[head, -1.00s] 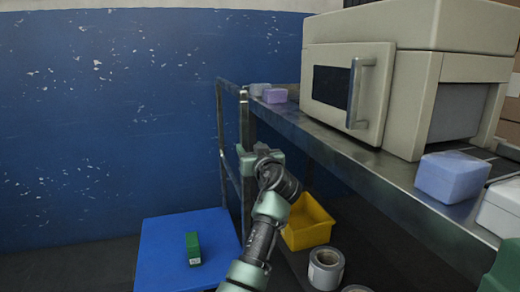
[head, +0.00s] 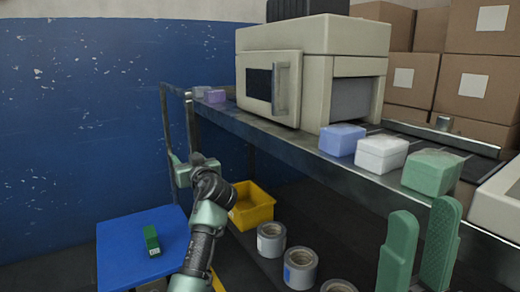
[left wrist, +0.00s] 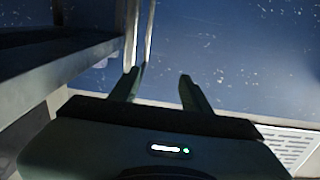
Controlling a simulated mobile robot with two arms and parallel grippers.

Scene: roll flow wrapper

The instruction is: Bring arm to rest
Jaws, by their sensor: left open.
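My left arm (head: 205,225) reaches up from the bottom of the head view. Its green gripper (head: 180,166) is in front of the bench's left end post, above the blue platform's far right corner. In the left wrist view, the left gripper's two fingers (left wrist: 159,86) stand apart with nothing between them; the blue wall is beyond. My right gripper (head: 419,235) shows at the lower right of the head view as two green fingers pointing up. They are apart and empty, in front of the bench edge. The rest of the right arm is out of view.
The metal bench (head: 300,150) carries a beige machine (head: 310,65) and several wrapped blocks, including a green one (head: 432,172). Below are a yellow bin (head: 252,207) and grey rolls (head: 271,240). A green box (head: 151,240) lies on the blue platform (head: 118,250).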

